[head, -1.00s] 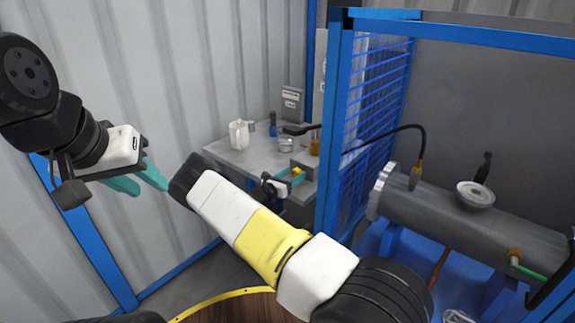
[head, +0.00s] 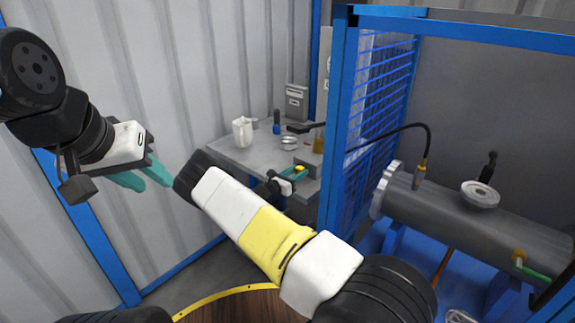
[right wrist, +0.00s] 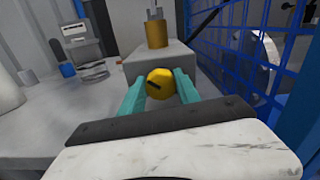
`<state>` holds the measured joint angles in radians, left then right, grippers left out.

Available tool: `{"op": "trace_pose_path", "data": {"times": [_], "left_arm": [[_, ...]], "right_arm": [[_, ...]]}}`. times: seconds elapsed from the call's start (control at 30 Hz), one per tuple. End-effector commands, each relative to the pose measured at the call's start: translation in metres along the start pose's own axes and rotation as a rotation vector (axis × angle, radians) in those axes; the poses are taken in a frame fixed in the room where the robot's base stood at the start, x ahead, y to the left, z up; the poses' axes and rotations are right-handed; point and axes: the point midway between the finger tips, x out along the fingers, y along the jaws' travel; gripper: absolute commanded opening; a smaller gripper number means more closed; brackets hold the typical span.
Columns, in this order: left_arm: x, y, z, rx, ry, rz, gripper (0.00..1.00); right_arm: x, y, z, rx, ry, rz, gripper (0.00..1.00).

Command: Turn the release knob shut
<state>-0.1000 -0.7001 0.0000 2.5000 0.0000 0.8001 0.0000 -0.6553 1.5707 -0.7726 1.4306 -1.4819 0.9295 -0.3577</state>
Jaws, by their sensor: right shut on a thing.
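The release knob (right wrist: 158,86) is a round yellow knob with a dark slot line running at a slant across its face. It sits on the front of a grey block (right wrist: 160,62) on the table. My right gripper (right wrist: 160,88) has its teal fingers on both sides of the knob and is shut on it. In the head view the knob (head: 299,168) is small, with the right gripper (head: 300,175) at it, and my right forearm crosses the middle. My left gripper (head: 145,178) is open and empty in the air at the left, far from the knob.
The grey table (head: 232,158) holds a white jug (head: 242,131), a small glass-like dish (head: 288,143) and a blue item. A dark hose (head: 400,128) arches across the fence.

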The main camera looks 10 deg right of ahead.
Motion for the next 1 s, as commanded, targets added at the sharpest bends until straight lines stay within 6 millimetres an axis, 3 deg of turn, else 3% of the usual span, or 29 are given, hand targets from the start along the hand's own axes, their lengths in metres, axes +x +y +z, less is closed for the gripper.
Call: {"op": "trace_pose_path", "data": {"times": [1.0], "left_arm": [[0.0, 0.0, 0.0, 0.0, 0.0, 0.0, 0.36]], "right_arm": [[-0.001, -0.0031, -0.0016, 0.797, 0.001, 0.001, 0.0]]}}
